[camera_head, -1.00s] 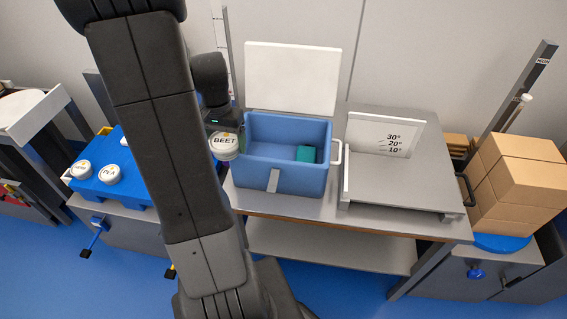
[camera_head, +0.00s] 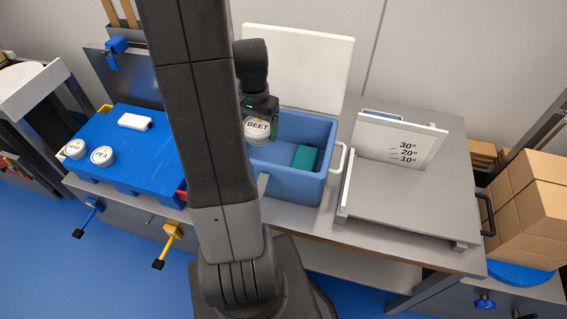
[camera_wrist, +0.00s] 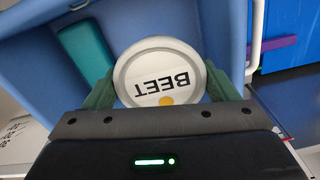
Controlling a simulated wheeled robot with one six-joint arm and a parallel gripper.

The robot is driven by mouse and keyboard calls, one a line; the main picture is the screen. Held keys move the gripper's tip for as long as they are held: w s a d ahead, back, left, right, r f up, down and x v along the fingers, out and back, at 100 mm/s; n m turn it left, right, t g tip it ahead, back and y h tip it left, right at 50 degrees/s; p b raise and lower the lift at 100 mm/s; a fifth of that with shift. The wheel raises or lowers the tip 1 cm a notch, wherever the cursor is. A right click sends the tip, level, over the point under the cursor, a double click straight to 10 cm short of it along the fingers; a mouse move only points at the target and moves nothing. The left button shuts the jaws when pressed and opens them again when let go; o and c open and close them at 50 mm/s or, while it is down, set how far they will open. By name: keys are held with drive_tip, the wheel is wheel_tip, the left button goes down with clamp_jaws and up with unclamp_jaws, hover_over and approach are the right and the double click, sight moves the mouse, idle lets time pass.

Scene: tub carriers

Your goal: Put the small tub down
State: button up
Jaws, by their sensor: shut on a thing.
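The small tub (camera_head: 257,130) has a white lid marked BEET. My gripper (camera_wrist: 160,85) is shut on it, with a green-grey finger on each side of the tub in the wrist view. In the head view my gripper and the tub are at the left part of the blue open bin (camera_head: 285,178), over or just inside it; the exact height is unclear. The tub's lid also shows in the wrist view (camera_wrist: 152,62), with the bin's blue wall behind it. My arm hides the bin's left side in the head view.
A teal block (camera_head: 304,158) lies in the bin at the right. A white lid panel (camera_head: 305,75) stands behind the bin. A grey ramp with an angle board (camera_head: 400,140) is to the right. Two tubs, one marked PEA (camera_head: 102,156), sit on a blue platform (camera_head: 135,160) at left.

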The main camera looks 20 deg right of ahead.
wheel_tip(320, 180, down, 11)
drive_tip(key=shift+w+d+r, duration=0.1)
drive_tip(key=shift+d, duration=0.05)
idle(0.4)
drive_tip(key=shift+f+b, duration=0.25)
drive_tip(key=shift+b, duration=0.15)
drive_tip(key=o, duration=1.1)
drive_tip(key=shift+c, duration=0.2)
drive_tip(key=shift+r, duration=0.1)
wheel_tip(320, 180, up, 12)
drive_tip(key=shift+r+p, duration=0.15)
drive_tip(key=shift+p, duration=0.45)
